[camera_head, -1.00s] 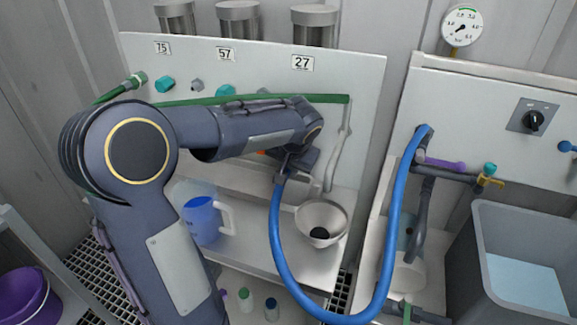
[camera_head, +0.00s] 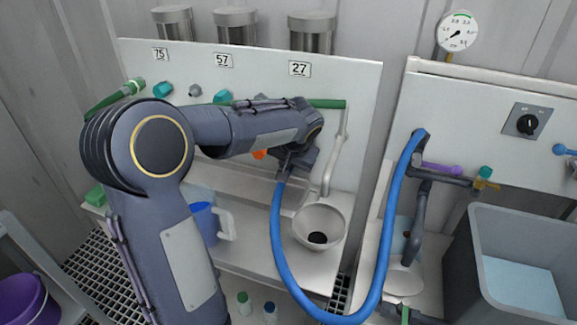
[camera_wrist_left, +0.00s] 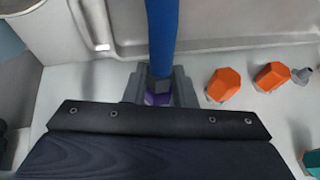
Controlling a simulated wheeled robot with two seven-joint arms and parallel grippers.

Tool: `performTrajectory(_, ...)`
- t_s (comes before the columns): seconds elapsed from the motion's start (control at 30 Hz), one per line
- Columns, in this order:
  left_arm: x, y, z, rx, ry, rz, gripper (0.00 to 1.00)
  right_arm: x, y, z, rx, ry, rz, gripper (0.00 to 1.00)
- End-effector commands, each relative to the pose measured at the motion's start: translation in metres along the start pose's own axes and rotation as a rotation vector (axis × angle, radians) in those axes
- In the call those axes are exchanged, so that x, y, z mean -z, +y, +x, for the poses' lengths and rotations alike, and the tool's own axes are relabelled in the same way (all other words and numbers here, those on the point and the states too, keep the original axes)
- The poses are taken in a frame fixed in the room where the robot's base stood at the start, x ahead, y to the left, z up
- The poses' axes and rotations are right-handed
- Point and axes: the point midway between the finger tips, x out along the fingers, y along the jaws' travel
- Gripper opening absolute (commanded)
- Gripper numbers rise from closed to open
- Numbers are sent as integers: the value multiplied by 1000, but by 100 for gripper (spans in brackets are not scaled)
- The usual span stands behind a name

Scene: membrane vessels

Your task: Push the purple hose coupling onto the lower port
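My left gripper (camera_wrist_left: 158,88) is shut around the end of the blue hose (camera_wrist_left: 161,35), and the purple coupling (camera_wrist_left: 157,99) shows between its fingers in the wrist view. In the head view the left gripper (camera_head: 290,163) is close to the white panel (camera_head: 355,140), below the label 27, and the blue hose (camera_head: 279,230) hangs from it in a loop. The coupling is hidden in the head view. I cannot make out the lower port; my gripper and forearm cover that area, so I cannot tell whether the coupling touches it. My right gripper is not in view.
Orange caps (camera_wrist_left: 223,84) sit beside the gripper in the wrist view. The hose's other end rises to the right panel, beside a grey tank (camera_head: 465,265).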

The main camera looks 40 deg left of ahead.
Motion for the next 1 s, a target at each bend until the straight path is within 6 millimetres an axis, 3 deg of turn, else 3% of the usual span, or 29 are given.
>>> performTrajectory(0.03, 0, 0, 0, 0, 1, 0, 29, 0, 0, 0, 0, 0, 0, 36)
performTrajectory(0.2, 0, 0, 0, 0, 1, 0, 49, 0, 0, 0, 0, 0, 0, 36)
performTrajectory(0.5, 0, 0, -3, -1, 2, 0, 49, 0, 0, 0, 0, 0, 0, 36)
performTrajectory(1.0, 1, 0, -74, -1, 4, 0, 49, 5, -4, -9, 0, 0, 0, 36)
